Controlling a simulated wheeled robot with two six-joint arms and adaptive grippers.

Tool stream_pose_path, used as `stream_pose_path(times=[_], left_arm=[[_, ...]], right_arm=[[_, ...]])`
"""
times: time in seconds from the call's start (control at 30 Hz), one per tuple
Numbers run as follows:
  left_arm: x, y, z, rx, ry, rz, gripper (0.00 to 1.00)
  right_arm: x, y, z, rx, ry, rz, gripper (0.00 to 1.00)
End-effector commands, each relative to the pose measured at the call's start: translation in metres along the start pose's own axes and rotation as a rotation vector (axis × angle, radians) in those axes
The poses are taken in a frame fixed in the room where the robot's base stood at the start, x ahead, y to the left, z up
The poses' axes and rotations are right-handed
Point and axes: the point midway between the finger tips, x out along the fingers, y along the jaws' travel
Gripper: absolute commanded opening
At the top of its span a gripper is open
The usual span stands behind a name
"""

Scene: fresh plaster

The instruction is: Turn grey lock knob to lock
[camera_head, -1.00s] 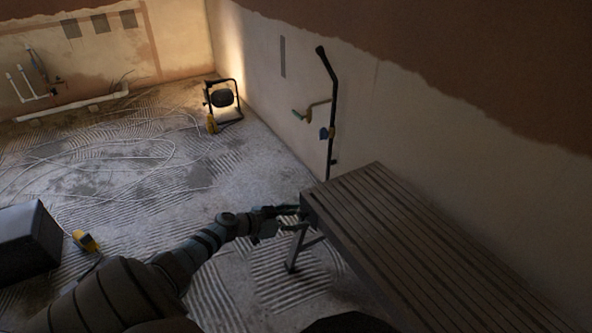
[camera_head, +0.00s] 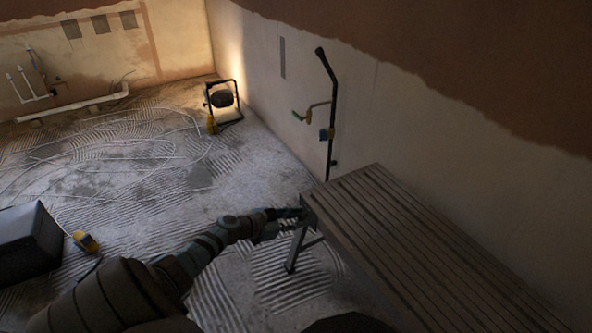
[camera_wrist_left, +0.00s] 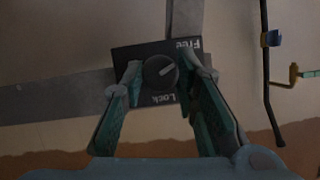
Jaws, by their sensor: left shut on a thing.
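The grey lock knob (camera_wrist_left: 160,73) is a round dial on a dark plate (camera_wrist_left: 128,52) in the left wrist view. The plate reads "Free" at its upper right and "Lock" below, both upside down. The knob's pale pointer line slants right and slightly up, between the two words. My left gripper (camera_wrist_left: 157,82) is shut on the knob, one finger on each side. My right gripper is not in view.
The slatted bench (camera_head: 400,235) fills the lower right, close to the wall. A black upright pipe with a blue fitting (camera_head: 327,134) stands on the wall behind it. A work lamp (camera_head: 222,98) and a dark box (camera_head: 28,240) stand on the floor.

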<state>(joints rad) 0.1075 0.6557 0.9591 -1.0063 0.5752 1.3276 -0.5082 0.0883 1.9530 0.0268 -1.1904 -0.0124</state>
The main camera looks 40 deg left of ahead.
Motion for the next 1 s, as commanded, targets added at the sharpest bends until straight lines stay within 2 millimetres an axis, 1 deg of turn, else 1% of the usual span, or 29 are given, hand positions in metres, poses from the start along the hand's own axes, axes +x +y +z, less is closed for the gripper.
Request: stream_pose_path(times=[0.23, 0.4, 0.53, 0.7, 1.0], left_arm=[[-0.001, 0.002, -0.001, 0.143, 0.0, -0.061, 0.0], [0.0, 0.002, 0.0, 0.263, 0.0, -0.111, 0.0], [0.0, 0.003, 0.002, 0.347, 0.0, -0.144, 0.0], [0.001, 0.004, 0.002, 0.433, 0.0, -0.18, 0.0], [0.0, 0.004, 0.002, 0.502, -0.001, -0.209, 0.0]], right_arm=[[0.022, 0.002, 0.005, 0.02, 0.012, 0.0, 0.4], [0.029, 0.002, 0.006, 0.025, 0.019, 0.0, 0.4], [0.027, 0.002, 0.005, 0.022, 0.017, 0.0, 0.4], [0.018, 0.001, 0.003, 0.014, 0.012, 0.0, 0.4], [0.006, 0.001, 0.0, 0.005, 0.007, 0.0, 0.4]])
